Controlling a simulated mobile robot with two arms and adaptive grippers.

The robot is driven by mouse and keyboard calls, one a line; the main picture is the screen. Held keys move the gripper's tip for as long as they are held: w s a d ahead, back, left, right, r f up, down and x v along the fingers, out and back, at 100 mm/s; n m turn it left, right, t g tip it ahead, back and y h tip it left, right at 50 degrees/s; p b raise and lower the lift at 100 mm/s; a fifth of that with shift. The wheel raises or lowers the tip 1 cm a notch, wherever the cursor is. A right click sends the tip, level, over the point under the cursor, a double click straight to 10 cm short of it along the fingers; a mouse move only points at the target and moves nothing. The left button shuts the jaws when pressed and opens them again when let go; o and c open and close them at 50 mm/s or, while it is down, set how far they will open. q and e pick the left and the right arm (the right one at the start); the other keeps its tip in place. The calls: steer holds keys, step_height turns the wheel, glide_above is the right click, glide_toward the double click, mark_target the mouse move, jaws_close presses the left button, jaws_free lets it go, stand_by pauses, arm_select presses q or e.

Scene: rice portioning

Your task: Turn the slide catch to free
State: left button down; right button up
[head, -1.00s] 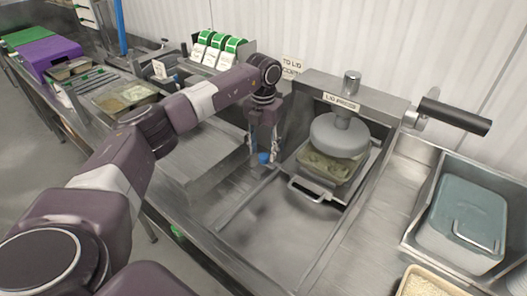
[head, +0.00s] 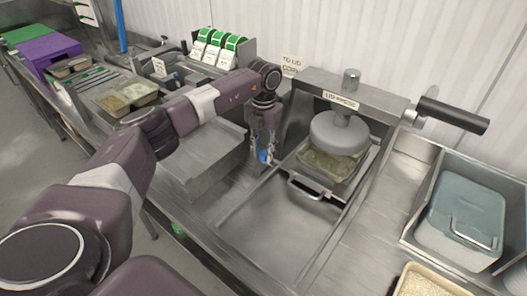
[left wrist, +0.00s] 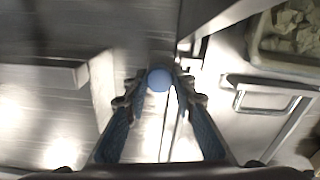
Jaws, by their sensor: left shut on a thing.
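The slide catch shows as a round blue knob (left wrist: 158,79) in the left wrist view, beside the rails of the lid press. My left gripper (left wrist: 159,86) has its two fingers on either side of the knob and is shut on it. In the head view the left gripper (head: 264,157) points down just left of the press slide and mostly hides the knob. The lid press (head: 341,132) has a round grey pressing head over a filled container (head: 322,166) on the slide, which has a front handle (head: 306,190). My right gripper is not in view.
A black lever handle (head: 453,115) sticks out right of the press. A bin with a teal-lidded box (head: 467,215) and a rice tray (head: 428,281) stand at the right. Filled containers (head: 125,97) and green-topped packets (head: 220,48) are at the left. The slide rails in front are clear.

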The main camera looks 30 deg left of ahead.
arm_select(q)
steer(key=m+b, duration=0.1)
steer(key=m, duration=0.2)
steer(key=shift+w+a+m+b, duration=0.1)
steer(key=shift+m+b, duration=0.3)
steer(key=m+b, duration=0.1)
steer(key=m, duration=0.3)
steer(key=shift+m, duration=0.3)
steer(key=m+b, duration=0.1)
steer(key=m, duration=0.3)
steer(key=shift+r, duration=0.1)
steer(key=shift+w+m+b, duration=0.1)
steer(key=shift+m+b, duration=0.3)
steer(key=shift+m, duration=2.3)
steer(key=c, duration=1.6)
jaws_free()
steer(key=shift+r, duration=0.1)
